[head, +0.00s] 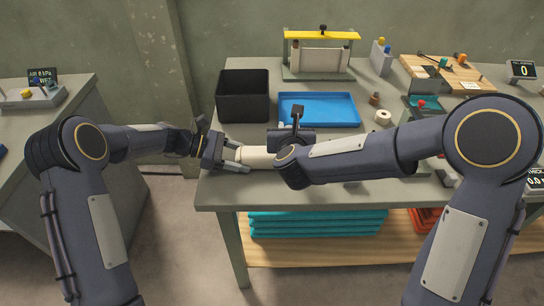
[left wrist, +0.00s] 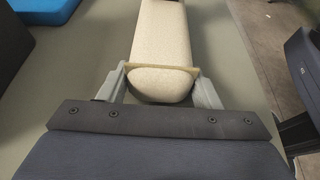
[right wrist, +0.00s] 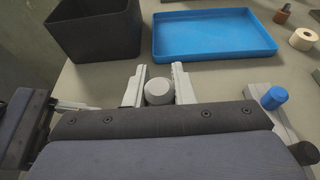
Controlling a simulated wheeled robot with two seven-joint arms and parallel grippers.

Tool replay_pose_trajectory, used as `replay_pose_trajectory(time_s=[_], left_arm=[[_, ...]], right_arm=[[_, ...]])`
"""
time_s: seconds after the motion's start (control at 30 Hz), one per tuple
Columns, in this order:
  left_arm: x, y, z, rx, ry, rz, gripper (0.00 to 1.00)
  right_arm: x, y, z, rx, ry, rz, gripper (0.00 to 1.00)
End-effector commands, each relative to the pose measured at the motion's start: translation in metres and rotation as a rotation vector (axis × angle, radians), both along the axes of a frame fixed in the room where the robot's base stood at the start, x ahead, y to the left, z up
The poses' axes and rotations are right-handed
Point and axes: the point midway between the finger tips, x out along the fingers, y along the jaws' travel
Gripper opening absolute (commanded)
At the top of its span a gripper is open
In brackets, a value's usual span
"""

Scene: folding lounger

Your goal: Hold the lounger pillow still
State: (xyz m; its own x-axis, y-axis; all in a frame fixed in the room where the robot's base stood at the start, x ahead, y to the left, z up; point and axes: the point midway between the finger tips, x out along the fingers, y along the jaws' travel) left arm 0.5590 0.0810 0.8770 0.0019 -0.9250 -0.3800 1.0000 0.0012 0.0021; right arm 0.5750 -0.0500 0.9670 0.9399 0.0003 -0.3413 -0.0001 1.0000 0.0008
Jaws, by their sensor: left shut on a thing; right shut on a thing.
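The cream pillow (head: 257,157) lies crosswise near the table's front left. In the left wrist view the pillow (left wrist: 160,50) is a long, speckled, rounded block. My left gripper (head: 240,157) is shut on its left end, with one finger on each side; the fingers (left wrist: 163,85) also show in the left wrist view. My right gripper (right wrist: 158,85) is shut on a pale round piece (right wrist: 158,92). I cannot tell whether this piece is part of the lounger. In the head view my right wrist hides these fingers and the pillow's right part.
A black bin (head: 243,96) and a blue tray (head: 318,110) stand behind the grippers. A white tape roll (head: 383,117) is to the right of the tray. A yellow-topped frame (head: 321,54) stands at the back. A blue knob (right wrist: 273,97) is right of my right gripper.

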Motion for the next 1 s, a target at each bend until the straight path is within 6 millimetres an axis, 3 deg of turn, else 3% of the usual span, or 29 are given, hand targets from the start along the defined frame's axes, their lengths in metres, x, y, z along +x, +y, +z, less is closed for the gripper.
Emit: replay_pose_trajectory(time_s=[0.03, 0.6, 0.93, 0.97, 1.0], left_arm=[[-0.002, 0.002, -0.009, 0.014, 0.011, 0.0, 0.29], [-0.002, 0.002, -0.009, 0.014, 0.011, 0.0, 0.29], [-0.002, 0.002, -0.009, 0.014, 0.011, 0.0, 0.29], [-0.002, 0.002, -0.008, 0.013, 0.01, 0.0, 0.6], [-0.002, 0.002, -0.008, 0.012, 0.009, 0.001, 0.66]], right_arm=[[0.0, 0.0, 0.002, 0.001, -0.001, 0.0, 0.0], [0.0, 0.0, 0.024, 0.0, -0.001, 0.0, 0.0], [0.0, 0.0, 0.025, 0.0, -0.001, 0.0, 0.0], [0.0, 0.0, 0.025, 0.0, -0.001, 0.0, 0.0], [0.0, 0.0, 0.025, 0.0, -0.001, 0.0, 0.0]])
